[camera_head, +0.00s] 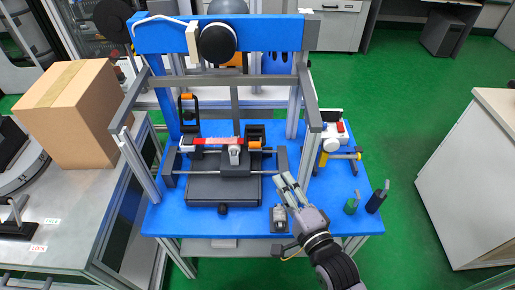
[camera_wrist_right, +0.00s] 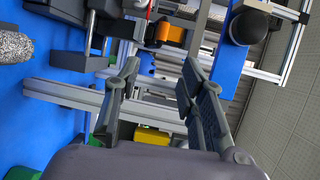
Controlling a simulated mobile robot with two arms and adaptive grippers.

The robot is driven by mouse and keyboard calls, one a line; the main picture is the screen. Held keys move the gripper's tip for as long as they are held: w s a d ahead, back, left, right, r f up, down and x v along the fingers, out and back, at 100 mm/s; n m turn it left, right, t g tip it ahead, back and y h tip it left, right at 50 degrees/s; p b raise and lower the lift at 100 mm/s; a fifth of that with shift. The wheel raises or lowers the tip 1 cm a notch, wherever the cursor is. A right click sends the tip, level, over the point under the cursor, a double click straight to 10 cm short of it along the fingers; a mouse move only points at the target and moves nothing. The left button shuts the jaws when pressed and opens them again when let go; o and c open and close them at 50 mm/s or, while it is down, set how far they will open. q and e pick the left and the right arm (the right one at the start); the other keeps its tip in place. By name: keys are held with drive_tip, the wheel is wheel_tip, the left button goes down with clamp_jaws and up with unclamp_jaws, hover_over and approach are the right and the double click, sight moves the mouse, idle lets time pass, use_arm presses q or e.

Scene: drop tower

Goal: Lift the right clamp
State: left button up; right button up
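The right clamp (camera_head: 255,134), black with an orange part, stands at the right rear of the black fixture and looks lowered. An orange grip with black parts, likely this clamp (camera_wrist_right: 170,34), shows beyond my fingers in the right wrist view. The left clamp (camera_head: 187,110) stands upright with its orange grip on top. My right gripper (camera_head: 287,186) is in front and to the right of the right clamp, apart from it. In the right wrist view its two fingers (camera_wrist_right: 160,85) are spread with nothing between them. My left gripper is not in view.
A red-and-white specimen (camera_head: 215,141) lies across the fixture. Grey frame posts (camera_head: 308,128) rise beside the clamp. A small metal cylinder (camera_head: 279,214) stands below my right gripper. Green (camera_head: 351,204) and dark (camera_head: 376,199) bottle-like items stand at the right. A cardboard box (camera_head: 72,108) is at the left.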

sight(257, 144)
drive_tip(key=x, duration=1.7)
drive_tip(key=shift+w+r, duration=0.15)
drive_tip(key=shift+r, duration=0.05)
drive_tip(key=shift+c, duration=0.3)
clamp_jaws()
